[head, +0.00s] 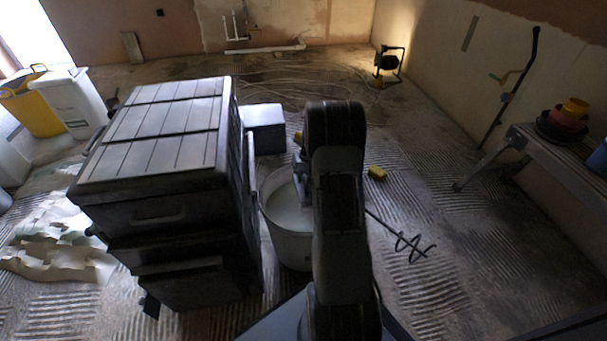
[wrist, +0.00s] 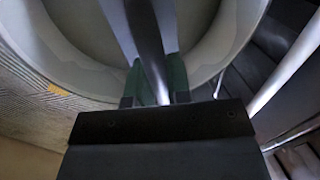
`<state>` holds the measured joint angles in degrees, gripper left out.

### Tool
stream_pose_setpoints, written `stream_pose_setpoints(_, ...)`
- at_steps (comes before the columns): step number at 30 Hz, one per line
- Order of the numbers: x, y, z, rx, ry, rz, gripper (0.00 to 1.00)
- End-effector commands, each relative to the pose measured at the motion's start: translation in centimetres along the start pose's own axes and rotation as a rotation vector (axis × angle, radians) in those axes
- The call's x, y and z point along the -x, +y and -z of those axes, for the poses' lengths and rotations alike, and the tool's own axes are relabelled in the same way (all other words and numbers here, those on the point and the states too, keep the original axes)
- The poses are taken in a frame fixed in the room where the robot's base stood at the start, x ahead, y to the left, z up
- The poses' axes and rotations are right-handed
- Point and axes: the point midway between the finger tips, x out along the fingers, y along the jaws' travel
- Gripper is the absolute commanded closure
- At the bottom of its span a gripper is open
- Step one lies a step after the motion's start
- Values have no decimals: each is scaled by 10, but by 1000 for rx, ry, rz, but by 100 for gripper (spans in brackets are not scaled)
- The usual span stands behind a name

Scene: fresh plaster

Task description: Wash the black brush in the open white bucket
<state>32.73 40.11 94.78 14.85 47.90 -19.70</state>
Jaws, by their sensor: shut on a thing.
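The open white bucket (head: 289,244) stands on the floor just right of the tool chest, with pale liquid inside. My arm covers its right part in the head view. In the wrist view the bucket's inner wall (wrist: 228,40) curves around my gripper (wrist: 155,88). My gripper is shut on a dark handle, which I take to be the black brush (wrist: 146,38). The handle runs away from the jaws, over the inside of the bucket. The brush's far end is out of view, so I cannot tell whether it touches the liquid.
A large dark tool chest (head: 160,145) stands close left of the bucket, with a grey box (head: 263,128) behind. A yellow sponge (head: 377,172) and a mixing paddle (head: 412,246) lie to the right. A bench (head: 550,145) with stacked bowls (head: 563,122) stands far right.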

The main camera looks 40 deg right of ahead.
Motion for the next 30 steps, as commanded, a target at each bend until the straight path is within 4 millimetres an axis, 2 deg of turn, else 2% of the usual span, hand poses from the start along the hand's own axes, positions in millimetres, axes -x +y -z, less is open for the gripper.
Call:
stream_pose_setpoints(1, -12, 2, 0, 0, 0, 0, 100)
stream_pose_setpoints(3, -22, 4, 0, 0, -1, 1, 100)
stream_pose_setpoints(15, -76, 15, 0, 0, 0, 0, 100)
stream_pose_setpoints(24, -98, 19, 0, 1, 0, 0, 100)
stream_pose_setpoints(30, -103, 20, 0, 1, 2, -1, 100)
